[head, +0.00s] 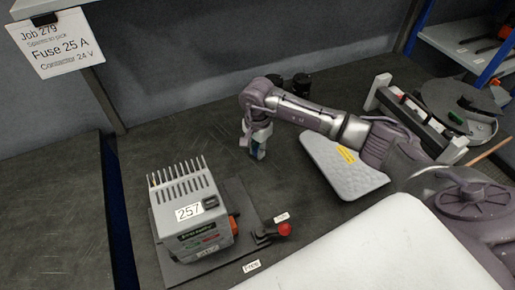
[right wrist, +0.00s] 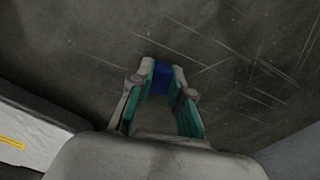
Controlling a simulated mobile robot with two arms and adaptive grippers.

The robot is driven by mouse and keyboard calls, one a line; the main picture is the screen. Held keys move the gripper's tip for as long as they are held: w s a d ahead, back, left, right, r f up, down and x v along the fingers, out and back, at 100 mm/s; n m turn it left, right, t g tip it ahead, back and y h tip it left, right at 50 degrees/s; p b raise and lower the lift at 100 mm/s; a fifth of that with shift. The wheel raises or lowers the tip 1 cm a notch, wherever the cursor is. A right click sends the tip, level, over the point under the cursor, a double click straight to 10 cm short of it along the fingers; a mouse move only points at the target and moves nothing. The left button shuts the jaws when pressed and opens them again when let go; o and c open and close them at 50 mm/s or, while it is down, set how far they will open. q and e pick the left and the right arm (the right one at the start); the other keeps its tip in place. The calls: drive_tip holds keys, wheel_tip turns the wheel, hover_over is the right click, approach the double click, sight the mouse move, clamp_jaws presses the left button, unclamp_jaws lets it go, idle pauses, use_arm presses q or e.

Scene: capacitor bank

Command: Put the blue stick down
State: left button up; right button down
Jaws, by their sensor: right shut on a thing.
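The blue stick (right wrist: 160,78) shows between the fingertips of my right gripper (right wrist: 162,84) in the right wrist view. The gripper is shut on it, and the dark bench top is behind it. In the head view my right gripper (head: 258,145) points down over the back middle of the bench, and the stick is mostly hidden by the fingers there. Whether the stick touches the bench I cannot tell. My left gripper is in neither view.
A light grey panel (head: 345,175) lies right of the gripper. Dark cylinders (head: 301,84) stand behind.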

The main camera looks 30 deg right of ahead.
drive_tip(key=shift+f+b, duration=0.45)
drive_tip(key=shift+f, duration=0.1)
drive_tip(key=c, duration=1.1)
unclamp_jaws()
drive_tip(key=shift+r, duration=0.15)
drive_tip(key=shift+r+p, duration=0.3)
drive_tip(key=shift+p, duration=0.15)
drive_tip(key=shift+r+p, duration=0.6)
drive_tip(key=shift+p, duration=0.05)
wheel_tip(320, 180, up, 11)
drive_tip(key=b, duration=0.2)
drive_tip(key=shift+r, duration=0.2)
